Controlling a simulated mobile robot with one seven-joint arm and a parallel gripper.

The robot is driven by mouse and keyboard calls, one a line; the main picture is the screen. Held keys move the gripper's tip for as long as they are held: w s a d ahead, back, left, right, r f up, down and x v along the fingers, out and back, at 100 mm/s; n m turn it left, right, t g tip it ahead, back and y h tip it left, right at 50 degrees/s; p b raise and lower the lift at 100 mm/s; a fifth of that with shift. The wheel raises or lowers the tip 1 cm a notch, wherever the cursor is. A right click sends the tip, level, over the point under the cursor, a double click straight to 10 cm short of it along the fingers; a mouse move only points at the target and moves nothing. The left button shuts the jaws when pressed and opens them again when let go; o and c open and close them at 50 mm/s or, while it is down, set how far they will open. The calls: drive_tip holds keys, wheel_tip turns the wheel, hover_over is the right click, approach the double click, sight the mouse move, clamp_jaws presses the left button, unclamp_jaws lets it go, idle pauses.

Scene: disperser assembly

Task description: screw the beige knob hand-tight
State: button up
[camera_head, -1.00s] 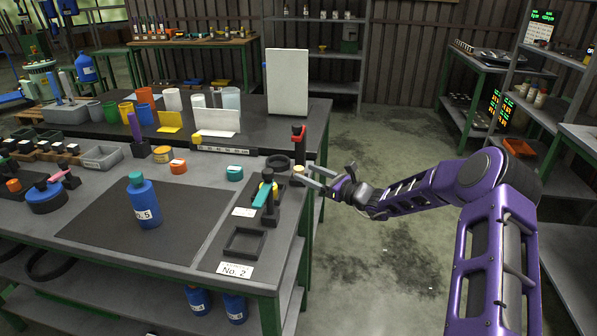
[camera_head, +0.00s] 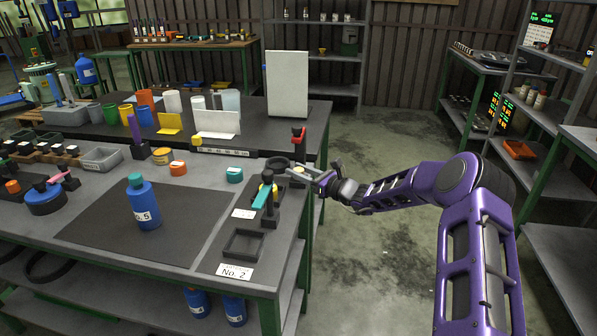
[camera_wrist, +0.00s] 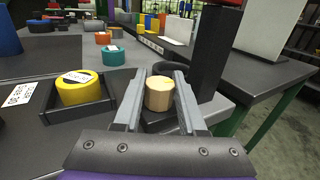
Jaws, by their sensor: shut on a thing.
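The beige knob (camera_wrist: 160,93) is a short round cylinder, seen upright between my two fingers in the wrist view. My gripper (camera_wrist: 160,100) is shut on it, one grey finger on each side. A dark part shows just below the knob, but the fingers hide much of it, and I cannot see any thread. In the head view my gripper (camera_head: 298,174) reaches in from the right to the table's right edge, beside the red-topped black post (camera_head: 298,150). The knob is mostly covered by the fingers there.
A black post (camera_wrist: 215,45) stands close to the right finger. A yellow cap (camera_wrist: 80,87) sits in a black square tray at left. A black stand with a teal lever (camera_head: 264,194) is near my gripper. A blue bottle (camera_head: 144,208) stands on the dark mat. Open floor lies right.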

clamp_jaws()
